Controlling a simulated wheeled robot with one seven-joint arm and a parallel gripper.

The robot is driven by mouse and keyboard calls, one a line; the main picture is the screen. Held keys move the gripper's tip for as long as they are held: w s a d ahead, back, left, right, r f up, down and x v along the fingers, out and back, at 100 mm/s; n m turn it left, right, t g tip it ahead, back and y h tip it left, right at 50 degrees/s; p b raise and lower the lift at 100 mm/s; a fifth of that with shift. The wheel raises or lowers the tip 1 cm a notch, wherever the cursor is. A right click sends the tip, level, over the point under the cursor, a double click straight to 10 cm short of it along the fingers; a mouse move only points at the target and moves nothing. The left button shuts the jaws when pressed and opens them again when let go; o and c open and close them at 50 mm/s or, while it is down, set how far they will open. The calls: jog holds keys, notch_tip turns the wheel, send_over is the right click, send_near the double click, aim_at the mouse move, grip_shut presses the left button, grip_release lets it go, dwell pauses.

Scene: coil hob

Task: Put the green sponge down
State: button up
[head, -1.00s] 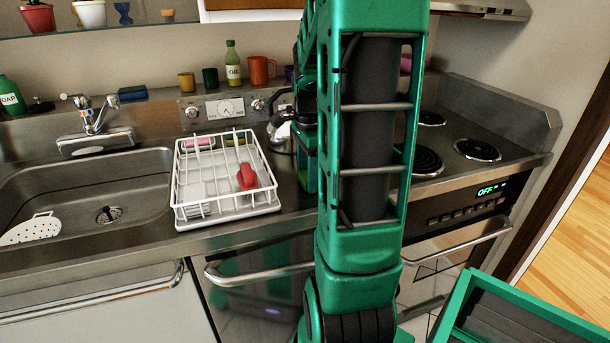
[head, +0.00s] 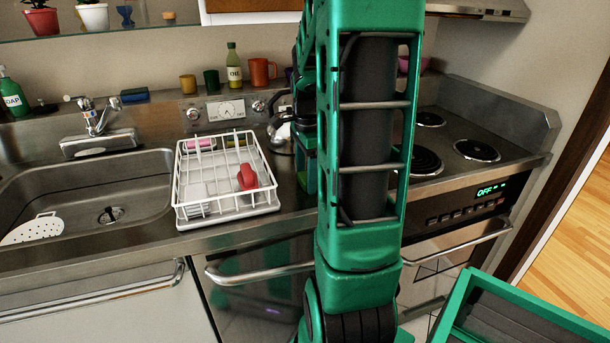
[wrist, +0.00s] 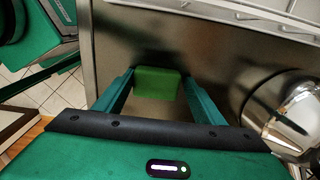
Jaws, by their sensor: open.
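In the wrist view the green sponge (wrist: 157,84) lies between the two fingers of my gripper (wrist: 158,76). The steel counter (wrist: 125,35) is beneath and around it. My gripper is open, with the fingers on either side of the sponge. I cannot tell whether either finger still touches it. In the head view my arm covers most of the gripper area, to the right of the dish rack, and the sponge cannot be made out clearly there.
The white dish rack (head: 227,208) holds a red item (head: 247,177) and a pink one. A shiny kettle (wrist: 285,108) stands close on the right in the wrist view. The sink (head: 75,200) is at left, the coil hob (head: 478,150) at right.

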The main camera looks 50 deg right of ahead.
jog(key=shift+s+a+f, duration=0.15)
jog(key=shift+s+f, duration=0.35)
jog(key=shift+f, duration=0.1)
jog(key=shift+w+r, duration=0.1)
jog(key=shift+r, duration=0.05)
notch_tip(320, 180, up, 12)
jog(key=r, duration=0.1)
jog(key=s+a+f+n, duration=0.4)
jog(key=s+a+n, duration=0.2)
jog(key=a+n, duration=0.2)
jog(key=s+a+f+n, duration=0.5)
jog(key=s+a+n, duration=0.2)
jog(key=a+n, duration=0.1)
jog(key=shift+s+n, duration=0.3)
jog(key=shift+n, duration=0.6)
jog(key=shift+a+f, duration=0.1)
